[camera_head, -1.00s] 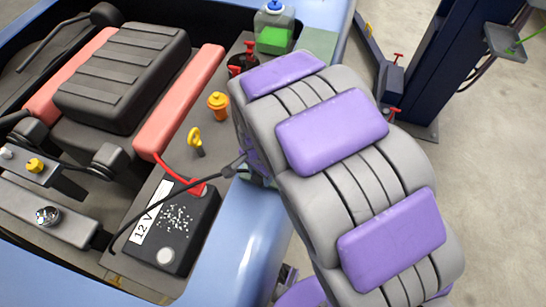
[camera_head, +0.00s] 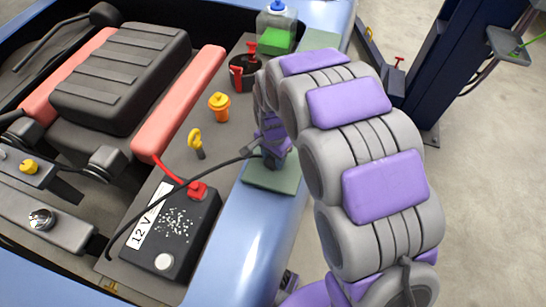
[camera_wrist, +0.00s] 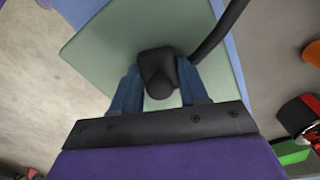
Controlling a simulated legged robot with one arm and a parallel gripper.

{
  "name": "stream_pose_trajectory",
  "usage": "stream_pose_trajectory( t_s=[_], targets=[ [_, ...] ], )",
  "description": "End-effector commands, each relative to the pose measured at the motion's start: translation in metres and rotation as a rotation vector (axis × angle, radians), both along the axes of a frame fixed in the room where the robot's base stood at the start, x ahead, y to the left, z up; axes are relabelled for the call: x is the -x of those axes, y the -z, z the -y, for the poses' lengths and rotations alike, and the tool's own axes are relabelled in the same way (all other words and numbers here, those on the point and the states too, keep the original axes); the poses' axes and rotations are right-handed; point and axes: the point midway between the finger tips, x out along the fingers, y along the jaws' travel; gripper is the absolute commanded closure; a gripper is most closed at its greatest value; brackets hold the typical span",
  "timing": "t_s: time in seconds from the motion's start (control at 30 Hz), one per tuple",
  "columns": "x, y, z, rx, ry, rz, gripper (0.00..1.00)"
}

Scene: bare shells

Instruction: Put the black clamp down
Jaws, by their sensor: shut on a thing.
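The black clamp (camera_wrist: 158,68) sits between the blue fingers of my gripper (camera_wrist: 160,88) in the wrist view, with its black cable (camera_wrist: 218,32) running up and right. My gripper is shut on it. A pale green mat (camera_wrist: 105,45) lies beneath the clamp. In the head view, my gripper (camera_head: 273,158) is over the green mat (camera_head: 262,183) on the blue fender. The clamp is mostly hidden there by my gripper. I cannot tell whether it touches the mat.
A 12 V battery (camera_head: 178,240) with a red clamp (camera_head: 197,191) stands left of the mat. A yellow dipstick handle (camera_head: 195,138), an orange cap (camera_head: 219,105) and a black cup (camera_head: 241,75) with red-handled tools are nearby. A dark blue post (camera_head: 450,60) stands at right.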

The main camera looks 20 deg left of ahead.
Motion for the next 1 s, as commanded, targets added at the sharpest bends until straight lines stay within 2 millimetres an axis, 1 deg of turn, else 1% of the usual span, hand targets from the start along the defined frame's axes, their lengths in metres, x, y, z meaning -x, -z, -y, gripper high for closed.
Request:
stream_pose_trajectory(
  t_s=[0.03,0.07,0.3,0.53,0.67,0.77,0.87,1.0],
  targets=[
    [0.000,0.000,0.002,0.000,0.001,-0.003,0.86],
    [0.000,0.000,0.003,-0.001,0.002,-0.003,0.53],
    [0.001,-0.001,0.002,-0.001,0.001,-0.002,0.31],
    [0.001,0.001,-0.001,0.004,0.000,-0.002,0.31],
    [0.000,-0.004,-0.001,0.002,0.001,-0.001,0.31],
    [0.000,-0.013,0.000,-0.001,0.001,0.001,0.31],
    [0.000,-0.027,0.002,-0.003,0.002,0.003,0.31],
    [0.000,-0.054,0.003,-0.004,0.001,0.001,0.31]
  ],
)
